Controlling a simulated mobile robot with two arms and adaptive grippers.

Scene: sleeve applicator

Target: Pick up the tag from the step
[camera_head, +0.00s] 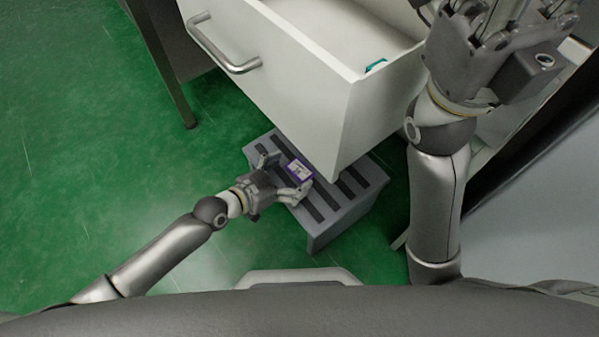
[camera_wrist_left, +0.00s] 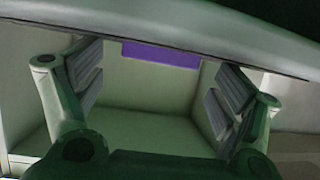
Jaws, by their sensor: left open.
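The tag (camera_head: 300,171) is a small purple and white rectangle over the grey slatted step (camera_head: 340,222) in the head view. In the left wrist view, the purple tag (camera_wrist_left: 160,54) shows as a strip near the top, between the fingers. My left gripper (camera_head: 287,174) is open, with one finger on either side of the tag. The left wrist view shows a gap between both fingers (camera_wrist_left: 158,95) and the strip. Whether the tag touches the step is hard to tell. My right gripper (camera_head: 503,25) is at the top right, away from the step, its fingertips partly cut off.
An open white drawer (camera_head: 305,80) with a metal handle (camera_head: 222,50) juts out above and behind the step. A teal item (camera_head: 376,65) lies inside it. The green floor (camera_head: 90,170) is clear at the left. A dark table leg (camera_head: 165,70) stands at the upper left.

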